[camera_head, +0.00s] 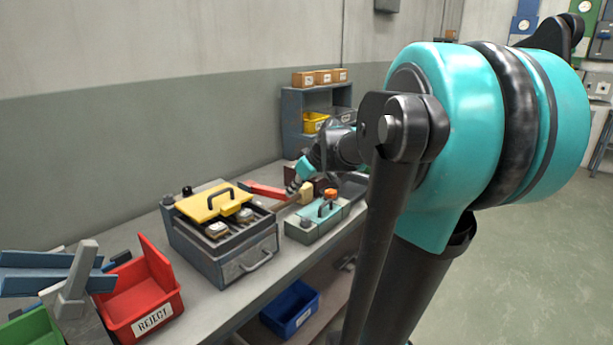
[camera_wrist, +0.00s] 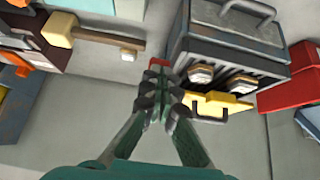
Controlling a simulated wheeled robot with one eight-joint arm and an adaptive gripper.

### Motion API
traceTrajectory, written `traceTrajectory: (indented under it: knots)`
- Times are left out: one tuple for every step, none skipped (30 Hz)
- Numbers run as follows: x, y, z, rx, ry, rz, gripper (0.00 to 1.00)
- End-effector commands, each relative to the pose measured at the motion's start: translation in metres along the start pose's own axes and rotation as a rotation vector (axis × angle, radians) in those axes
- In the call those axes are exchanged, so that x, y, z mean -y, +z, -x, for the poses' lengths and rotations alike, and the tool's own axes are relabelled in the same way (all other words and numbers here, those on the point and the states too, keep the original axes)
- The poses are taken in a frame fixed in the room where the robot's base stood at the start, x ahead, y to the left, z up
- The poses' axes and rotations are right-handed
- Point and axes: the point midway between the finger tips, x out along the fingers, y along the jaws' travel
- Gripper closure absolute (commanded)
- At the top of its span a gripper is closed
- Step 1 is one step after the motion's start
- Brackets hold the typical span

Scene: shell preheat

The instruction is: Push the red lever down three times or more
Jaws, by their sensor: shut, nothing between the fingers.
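The grey preheat box (camera_head: 207,258) stands on the bench with a yellow lid piece (camera_head: 212,202) on top. The red lever (camera_head: 266,191) sticks out from its right side and looks near level. In the wrist view a small red piece of the lever (camera_wrist: 158,62) shows at my fingertips; the rest is hidden behind the fingers. My gripper (camera_wrist: 161,73) is shut with nothing held. In the head view it is small and partly hidden, close to the lever's right end. I cannot tell whether it touches the lever.
A mallet (camera_wrist: 105,40) lies on the bench beside the box. A teal unit with an orange knob (camera_head: 318,222) stands right of the box. A red REJECT bin (camera_head: 145,318) is at the left, a blue bin (camera_head: 290,308) below. A shelf cabinet (camera_head: 290,118) stands behind.

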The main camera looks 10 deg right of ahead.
Motion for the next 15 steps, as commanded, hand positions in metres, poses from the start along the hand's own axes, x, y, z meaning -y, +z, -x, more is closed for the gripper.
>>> traceTrajectory:
  knots:
    - [0.0, 0.001, 0.008, 0.0, 0.001, -0.001, 1.0]
    - [0.0, 0.0, 0.012, 0.001, 0.001, -0.001, 1.0]
    - [0.0, 0.0, 0.018, 0.0, 0.001, 0.0, 1.0]
    - [0.0, 0.0, 0.022, 0.0, 0.001, -0.001, 1.0]
    - [0.0, 0.0, 0.027, 0.0, 0.001, -0.002, 1.0]
    - [0.0, -0.001, 0.034, -0.001, 0.001, -0.002, 1.0]
    - [0.0, -0.001, 0.039, -0.001, 0.001, -0.002, 1.0]
    - [0.0, -0.001, 0.044, -0.001, 0.001, -0.001, 1.0]
    - [0.0, -0.002, 0.051, -0.002, 0.001, -0.002, 1.0]
    - [0.0, -0.002, 0.056, -0.002, 0.001, -0.003, 1.0]
    - [0.0, -0.002, 0.06, -0.001, 0.001, -0.002, 1.0]
    - [0.0, -0.002, 0.065, -0.001, 0.001, -0.002, 1.0]
    - [0.0, -0.002, 0.069, -0.001, 0.0, -0.001, 1.0]
    - [0.0, -0.003, 0.072, -0.001, 0.0, -0.001, 1.0]
    - [0.0, -0.003, 0.075, -0.001, 0.0, -0.001, 1.0]
